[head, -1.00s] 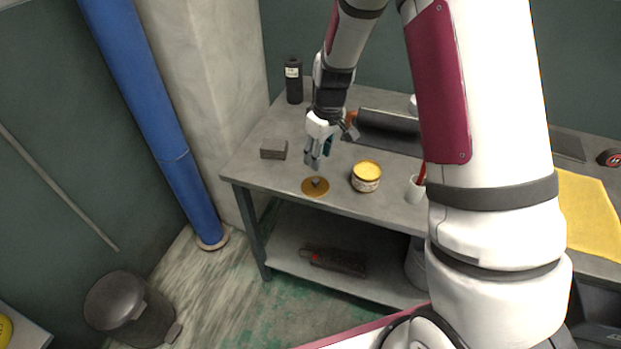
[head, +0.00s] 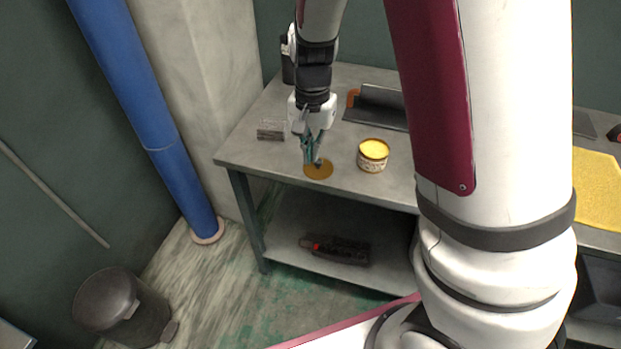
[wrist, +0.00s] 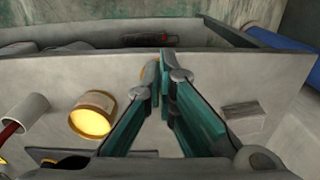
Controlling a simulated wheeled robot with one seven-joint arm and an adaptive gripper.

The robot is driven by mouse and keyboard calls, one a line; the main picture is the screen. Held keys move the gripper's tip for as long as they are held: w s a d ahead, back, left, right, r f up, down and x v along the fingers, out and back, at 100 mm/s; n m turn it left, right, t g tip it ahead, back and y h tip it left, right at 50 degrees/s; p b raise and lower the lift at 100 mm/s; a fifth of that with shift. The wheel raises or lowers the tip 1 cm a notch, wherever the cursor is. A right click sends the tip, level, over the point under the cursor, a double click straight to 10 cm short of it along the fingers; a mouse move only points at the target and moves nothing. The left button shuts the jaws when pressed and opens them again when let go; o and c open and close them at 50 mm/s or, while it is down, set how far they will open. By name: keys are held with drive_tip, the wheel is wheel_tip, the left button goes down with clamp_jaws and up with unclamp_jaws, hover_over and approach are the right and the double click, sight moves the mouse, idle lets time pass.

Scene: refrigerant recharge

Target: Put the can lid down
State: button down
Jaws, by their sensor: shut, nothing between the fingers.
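The can lid (head: 319,173) is a flat brown-yellow disc that appears to lie on the grey workbench (head: 243,151), near its front edge. In the wrist view only a sliver of the lid (wrist: 146,77) shows behind the fingers. My gripper (head: 315,161) points down at the lid, with its tips over the lid's middle. Its fingers are shut and empty, and they hide the lid's small knob. The open can (head: 372,157), with yellow contents, stands upright to the right of the lid. It also shows in the wrist view (wrist: 92,114), left of the fingers.
A grey block (head: 271,130) lies on the bench left of my gripper. A yellow cloth (head: 597,190) lies far right. A bin (head: 120,306) stands on the floor.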

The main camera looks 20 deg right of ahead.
sight(323, 164)
drive_tip(key=shift+m, duration=0.3)
drive_tip(key=f, duration=0.9)
drive_tip(key=shift+s+a+f+b, duration=0.3)
drive_tip(key=shift+a+f+b, duration=0.05)
drive_tip(key=shift+w+d+f, duration=0.2)
drive_tip(key=shift+w+d, duration=0.5)
drive_tip(key=shift+w, duration=0.15)
drive_tip(key=shift+w+d, duration=0.6)
drive_tip(key=shift+w, duration=0.1)
drive_tip(key=w+d+b, duration=0.1)
drive_tip(key=w, duration=0.1)
drive_tip(key=w+d+b, duration=0.1)
drive_tip(key=w+d, duration=0.1)
drive_tip(key=shift+w+d, duration=0.1)
drive_tip(key=shift+d, duration=0.05)
